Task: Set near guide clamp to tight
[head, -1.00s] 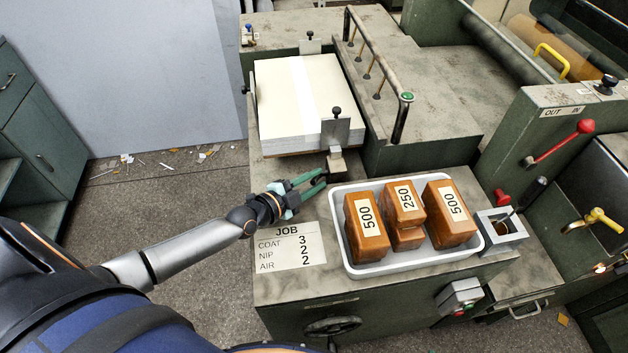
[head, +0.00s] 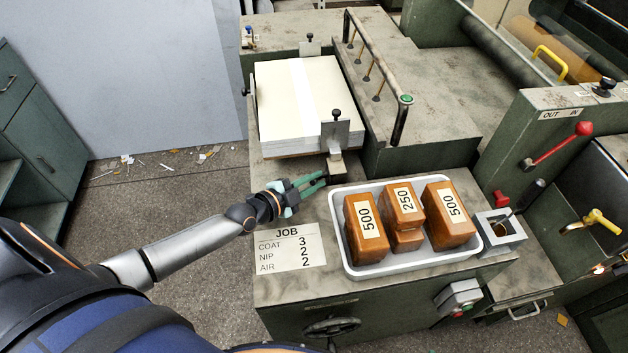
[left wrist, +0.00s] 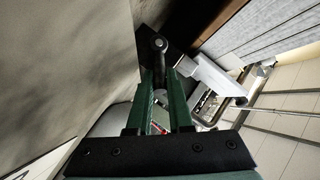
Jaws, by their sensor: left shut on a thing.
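The near guide (head: 335,136) is an upright metal plate with a black knob on top, standing at the near edge of the paper stack (head: 300,95). Its metal foot (head: 336,165) rests on the bench below. My left gripper (head: 323,180) is at the near side of this foot, its green fingers drawn together. In the left wrist view the fingertips (left wrist: 161,80) are shut on a dark clamp lever (left wrist: 159,46) with a rounded end. The fingers hide part of the lever, and its exact setting cannot be read. My right gripper is not in view.
A white tray (head: 362,272) with brown weights marked 500 and 250 stands just right of my left gripper. A JOB card (head: 285,247) lies on the bench nearer me. A green-knobbed rail (head: 402,118) stands behind on the right.

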